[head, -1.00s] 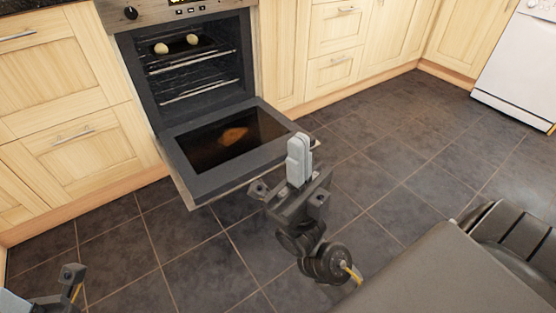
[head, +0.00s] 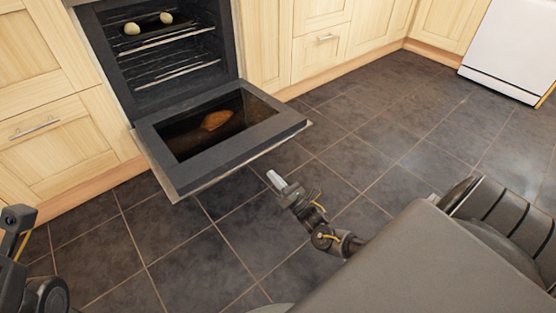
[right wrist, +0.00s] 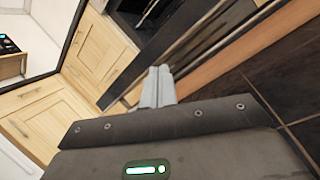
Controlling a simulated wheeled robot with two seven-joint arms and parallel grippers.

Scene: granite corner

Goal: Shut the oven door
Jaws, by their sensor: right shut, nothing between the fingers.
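The oven (head: 190,80) stands in the cabinet row with its door (head: 232,155) hanging fully open, about level. An orange-brown reflection shows in the door's dark glass. My right gripper (head: 275,178) is shut and empty. It is low in front of the door, just off its front edge in the head view; I see no contact. In the right wrist view its closed fingers (right wrist: 158,85) point toward a dark diagonal panel that appears to be the door. Part of my left arm (head: 18,220) shows at the left edge; its fingers cannot be made out clearly.
Two pale round items (head: 148,23) sit on a tray on the upper oven rack. Wooden cabinets (head: 60,130) flank the oven. A white appliance (head: 508,50) stands at the far right. The dark tiled floor (head: 385,155) is clear right of the door.

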